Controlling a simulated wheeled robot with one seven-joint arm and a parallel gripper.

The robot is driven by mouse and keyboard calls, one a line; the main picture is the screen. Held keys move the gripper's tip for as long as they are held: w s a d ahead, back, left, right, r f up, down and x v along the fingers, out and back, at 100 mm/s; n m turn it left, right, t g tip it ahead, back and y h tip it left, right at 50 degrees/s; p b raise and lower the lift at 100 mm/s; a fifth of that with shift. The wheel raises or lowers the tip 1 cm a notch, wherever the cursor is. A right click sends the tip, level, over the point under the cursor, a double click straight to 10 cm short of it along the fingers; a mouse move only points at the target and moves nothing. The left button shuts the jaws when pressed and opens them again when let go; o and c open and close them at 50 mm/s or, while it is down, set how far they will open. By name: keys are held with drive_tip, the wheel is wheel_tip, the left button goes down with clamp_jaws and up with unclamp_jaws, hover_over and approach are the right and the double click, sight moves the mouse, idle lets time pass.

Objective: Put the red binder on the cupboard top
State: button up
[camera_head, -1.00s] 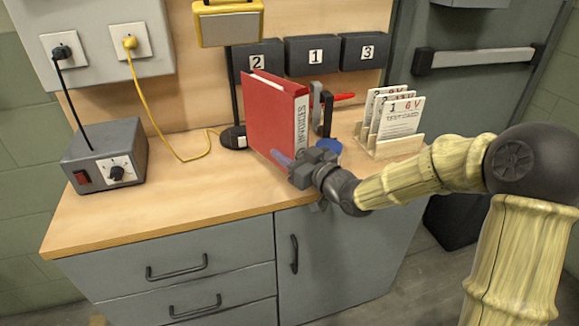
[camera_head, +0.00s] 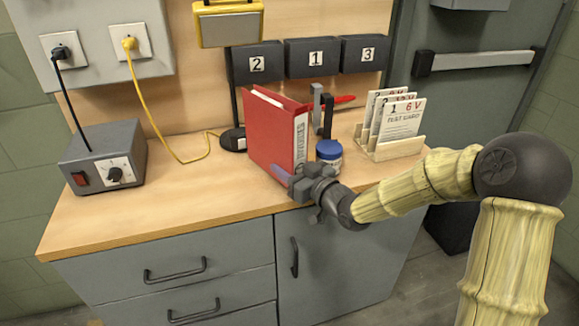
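The red binder (camera_head: 272,135) is upright, with its white-labelled spine toward the front right. It is over the middle of the wooden cupboard top (camera_head: 150,209), and its lower edge looks at or very close to the surface; I cannot tell whether it touches. My gripper (camera_head: 287,178) is at the binder's lower front, by the spine. One purple finger lies along the left cover; the other finger is hidden. My gripper appears shut on the binder.
A blue-lidded jar (camera_head: 328,151) stands close right of the binder. Behind are a clamp-like tool (camera_head: 328,113) and test cards in a wooden rack (camera_head: 400,147). A power box (camera_head: 104,165) stands left.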

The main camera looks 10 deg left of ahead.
drive_tip(key=o, duration=0.3)
drive_tip(key=shift+r, duration=0.15)
drive_tip(key=p+v, duration=0.1)
drive_tip(key=v, duration=1.1)
idle(0.4)
drive_tip(key=d+f+m+g+h, duration=0.1)
drive_tip(key=d+f+m+h, duration=0.3)
drive_tip(key=d+f+h, duration=0.6)
drive_tip(key=s+d+m+g+h, duration=0.1)
drive_tip(key=s+d+m+g, duration=0.1)
drive_tip(key=s, duration=0.3)
drive_tip(key=s+d+m+g+h, duration=0.2)
drive_tip(key=s+d, duration=0.3)
drive_tip(key=s+d+m+g+h, duration=0.1)
drive_tip(key=s+d+m+g, duration=0.1)
drive_tip(key=s, duration=0.3)
drive_tip(key=shift+d+f+m+g+h, duration=0.25)
drive_tip(key=shift+d+m+g+h, duration=0.2)
drive_tip(key=shift+d, duration=0.45)
